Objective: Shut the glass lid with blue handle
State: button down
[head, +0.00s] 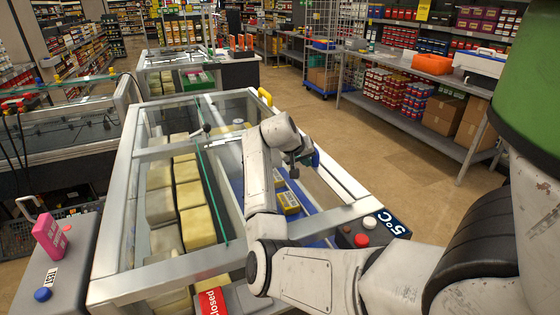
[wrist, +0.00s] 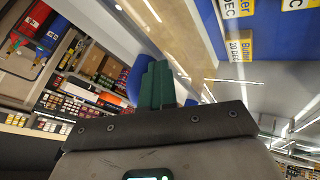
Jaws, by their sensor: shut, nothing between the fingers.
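In the head view, the blue handle (head: 316,158) shows at the right side of the freezer case, just right of my gripper (head: 296,158). In the wrist view, my green fingers (wrist: 157,86) are shut and empty. Blue handle parts (wrist: 136,78) show close beside and behind them; I cannot tell whether they touch. A green glass edge (head: 212,185) runs lengthwise along the middle of the case. My arm hides part of the glass, so how far the lid is open is unclear.
The freezer frame (head: 345,212) holds pale blocks (head: 160,205) on the left and yellow butter boxes (head: 287,203) on the right. A yellow handle (head: 265,96) is at the far end. A red button (head: 361,240) is near. The aisle floor (head: 370,150) on the right is clear.

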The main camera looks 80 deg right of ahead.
jog(key=s+d, duration=0.3)
jog(key=s, duration=0.2)
jog(key=shift+d+p, duration=0.35)
jog(key=shift+d, duration=0.05)
jog(key=shift+s+r, duration=0.1)
